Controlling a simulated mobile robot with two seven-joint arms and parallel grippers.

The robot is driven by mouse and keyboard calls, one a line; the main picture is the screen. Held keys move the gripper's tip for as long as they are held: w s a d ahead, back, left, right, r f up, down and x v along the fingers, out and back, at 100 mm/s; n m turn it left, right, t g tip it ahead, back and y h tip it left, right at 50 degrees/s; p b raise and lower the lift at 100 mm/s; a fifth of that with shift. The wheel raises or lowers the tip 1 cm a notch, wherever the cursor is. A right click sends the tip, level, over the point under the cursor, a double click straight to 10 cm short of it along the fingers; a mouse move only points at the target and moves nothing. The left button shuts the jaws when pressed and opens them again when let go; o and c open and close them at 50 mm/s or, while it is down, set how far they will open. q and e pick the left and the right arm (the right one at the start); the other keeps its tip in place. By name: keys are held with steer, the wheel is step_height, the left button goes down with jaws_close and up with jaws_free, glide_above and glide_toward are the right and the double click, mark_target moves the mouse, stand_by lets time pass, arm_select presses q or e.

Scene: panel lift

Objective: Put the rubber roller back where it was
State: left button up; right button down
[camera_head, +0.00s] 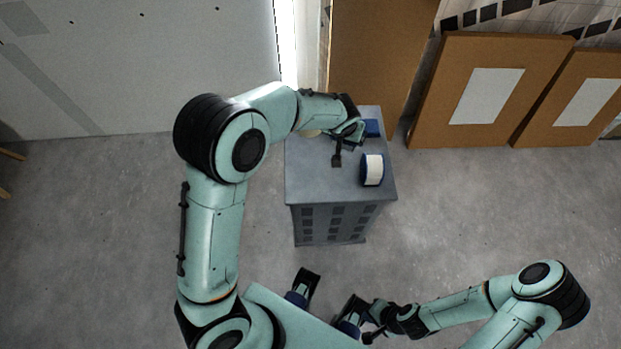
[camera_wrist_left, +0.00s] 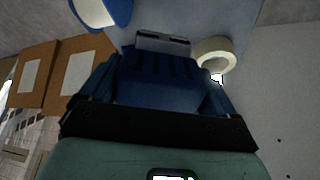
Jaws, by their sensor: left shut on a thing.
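My left gripper (camera_head: 371,128) is over the far part of the grey stand's top (camera_head: 312,180), mostly covered by its own wrist. In the left wrist view the left gripper (camera_wrist_left: 163,42) shows its blue body, with a small grey piece with dark slots at its tip. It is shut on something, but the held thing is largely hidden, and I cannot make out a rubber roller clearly.
A blue-and-white roll (camera_head: 372,170) stands at the stand's right side; it also shows in the left wrist view (camera_wrist_left: 100,12). A cream ring-shaped roll (camera_wrist_left: 215,53) is on the other side of the gripper. Brown boards (camera_head: 430,110) lean behind.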

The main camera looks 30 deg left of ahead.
arm_select(q)
steer(key=s+a+r+n+g+b, duration=0.2)
steer(key=s+a+r+n+g, duration=0.25)
steer(key=s+a+r, duration=0.2)
steer(key=shift+n+h, duration=0.25)
steer(key=shift+h, duration=0.05)
steer(key=f+b, duration=0.1)
steer(key=f, duration=0.5)
steer(key=f+b, duration=0.1)
steer(key=f, duration=0.6)
steer(key=s+f+b, duration=0.1)
steer(key=f, duration=0.5)
steer(key=shift+d+f, duration=0.15)
steer(key=shift+f, duration=0.2)
steer(key=shift+c, duration=0.3)
steer(key=o, duration=0.8)
step_height(320, 180, up, 12)
steer(key=p, duration=0.1)
steer(key=shift+p, duration=0.4)
